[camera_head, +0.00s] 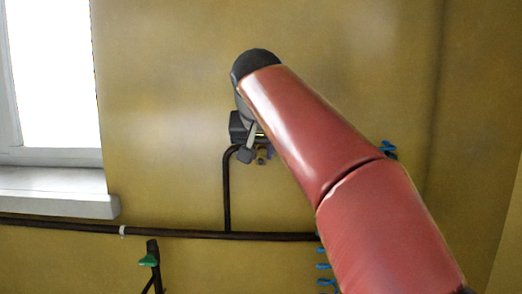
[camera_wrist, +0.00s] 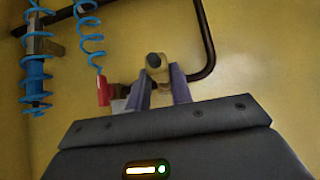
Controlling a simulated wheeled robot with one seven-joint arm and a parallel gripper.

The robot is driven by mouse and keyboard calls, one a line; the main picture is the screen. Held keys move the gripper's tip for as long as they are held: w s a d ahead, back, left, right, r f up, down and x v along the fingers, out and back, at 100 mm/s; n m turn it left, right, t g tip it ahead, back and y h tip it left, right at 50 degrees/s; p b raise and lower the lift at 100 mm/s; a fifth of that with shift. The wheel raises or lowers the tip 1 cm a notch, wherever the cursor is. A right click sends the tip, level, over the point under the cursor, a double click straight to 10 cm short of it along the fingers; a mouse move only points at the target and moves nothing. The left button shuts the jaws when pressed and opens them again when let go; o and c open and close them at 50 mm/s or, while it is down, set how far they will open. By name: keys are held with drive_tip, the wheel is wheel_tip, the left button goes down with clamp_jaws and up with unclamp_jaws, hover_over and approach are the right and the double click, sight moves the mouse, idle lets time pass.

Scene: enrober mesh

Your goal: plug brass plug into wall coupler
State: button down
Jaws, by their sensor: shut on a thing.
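My gripper (camera_wrist: 160,84) shows in the wrist view as two grey-violet fingers shut on a brass plug (camera_wrist: 157,74). The plug has a round dark end and sits between the fingertips. In the head view my gripper (camera_head: 263,152) is close in front of the wall, and a small brass bit shows beside its fingers. A dark pipe (camera_wrist: 209,48) bends behind the fingers in the wrist view. I cannot make out the wall coupler; the fingers and plug may hide it. Whether the plug touches it cannot be told.
A dark pipe (camera_head: 227,195) rises from a horizontal pipe (camera_head: 180,233) along the wall. Blue coiled hoses (camera_wrist: 88,28) hang nearby, one with a red end piece (camera_wrist: 103,90). A window sill (camera_head: 60,195) and a green handle (camera_head: 148,262) are at left.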

drive_tip(key=shift+w+d, duration=0.1)
drive_tip(key=shift+w, duration=0.85)
drive_tip(key=c, duration=1.2)
unclamp_jaws()
drive_tip(key=shift+o, duration=0.2)
drive_tip(key=v, duration=0.7)
drive_tip(key=shift+s+r, duration=0.3)
